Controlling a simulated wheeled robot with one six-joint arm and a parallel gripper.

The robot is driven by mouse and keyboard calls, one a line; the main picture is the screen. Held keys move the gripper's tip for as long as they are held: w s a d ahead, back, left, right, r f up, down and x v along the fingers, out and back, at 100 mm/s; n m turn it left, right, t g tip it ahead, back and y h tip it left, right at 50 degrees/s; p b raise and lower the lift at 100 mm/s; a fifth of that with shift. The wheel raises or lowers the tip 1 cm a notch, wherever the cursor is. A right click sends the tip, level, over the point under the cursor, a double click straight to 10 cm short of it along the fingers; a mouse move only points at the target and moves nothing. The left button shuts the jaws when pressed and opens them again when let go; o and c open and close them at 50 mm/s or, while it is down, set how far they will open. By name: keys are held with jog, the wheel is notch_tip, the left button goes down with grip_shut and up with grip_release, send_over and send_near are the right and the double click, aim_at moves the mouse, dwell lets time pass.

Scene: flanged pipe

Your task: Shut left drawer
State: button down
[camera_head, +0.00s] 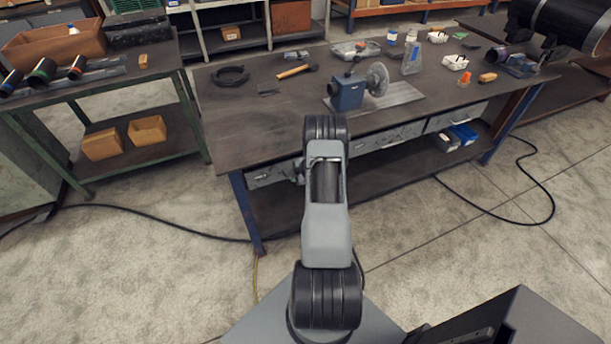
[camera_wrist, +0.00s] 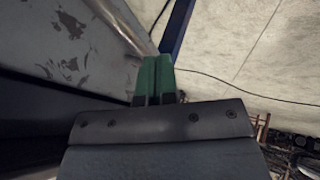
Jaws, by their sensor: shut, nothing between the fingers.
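The left drawer (camera_head: 270,176) is a grey metal front under the left end of the workbench (camera_head: 240,120). My arm hides its right part, and I cannot tell how far it stands out. In the wrist view, a worn grey metal surface with chipped paint (camera_wrist: 65,40) fills the upper left, close beside my fingers; it seems to be the drawer front. My gripper (camera_wrist: 154,62) shows two green fingers pressed together, with nothing between them. I cannot tell whether the fingertips touch the metal. In the head view the fingers are mostly hidden behind my arm.
A middle drawer (camera_head: 388,137) and a right drawer (camera_head: 456,117) sit further along the bench. A blue bench leg (camera_head: 247,212) stands below the left drawer. A black cable (camera_head: 150,213) crosses the floor. A blue machine (camera_head: 348,92) and a hammer (camera_head: 297,71) rest on top.

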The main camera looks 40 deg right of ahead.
jog(key=s+r, duration=0.8)
jog(key=shift+s+d+r, duration=0.2)
jog(key=shift+d+r, duration=0.1)
jog(key=shift+d, duration=0.1)
